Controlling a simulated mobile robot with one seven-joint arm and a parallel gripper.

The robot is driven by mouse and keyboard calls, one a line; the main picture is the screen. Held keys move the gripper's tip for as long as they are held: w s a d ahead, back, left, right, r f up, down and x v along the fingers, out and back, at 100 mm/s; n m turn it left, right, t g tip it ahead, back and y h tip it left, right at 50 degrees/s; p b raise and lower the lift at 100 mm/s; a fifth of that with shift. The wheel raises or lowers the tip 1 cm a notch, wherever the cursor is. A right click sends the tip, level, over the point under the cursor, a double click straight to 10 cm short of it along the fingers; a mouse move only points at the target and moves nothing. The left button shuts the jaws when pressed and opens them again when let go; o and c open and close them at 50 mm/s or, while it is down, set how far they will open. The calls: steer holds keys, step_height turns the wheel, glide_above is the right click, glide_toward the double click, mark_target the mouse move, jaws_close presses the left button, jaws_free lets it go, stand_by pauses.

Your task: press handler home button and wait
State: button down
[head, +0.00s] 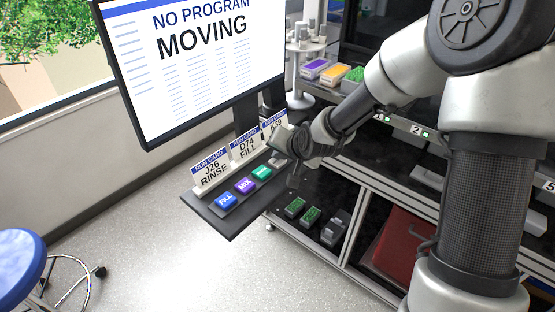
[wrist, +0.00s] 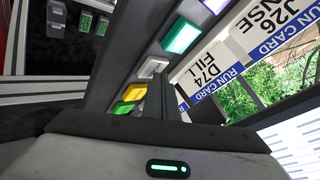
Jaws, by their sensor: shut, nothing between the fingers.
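A dark button panel (head: 232,222) sticks out below a monitor. In the head view it shows a blue FILL button (head: 227,201), a purple MIX button (head: 245,185) and a green button (head: 262,172). My gripper (wrist: 158,80) is shut and empty, over the far part of the panel. In the wrist view its fingertips are close to a white button (wrist: 152,66) and a yellow button (wrist: 133,92); contact cannot be told. I cannot read which button is home. The monitor (head: 200,65) reads "NO PROGRAM" and "MOVING".
Run cards stand behind the buttons: J26 RINSE (head: 211,171), D74 FILL (head: 246,146) and a third partly hidden by my arm. A blue stool (head: 20,262) is at the lower left. A bench with lab racks (head: 333,75) is at the right. The floor in front is clear.

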mark_target(280, 163)
steer(key=shift+r+p, duration=0.7)
steer(key=shift+r, duration=0.3)
steer(key=shift+r+p, duration=1.95)
steer(key=shift+r, duration=0.45)
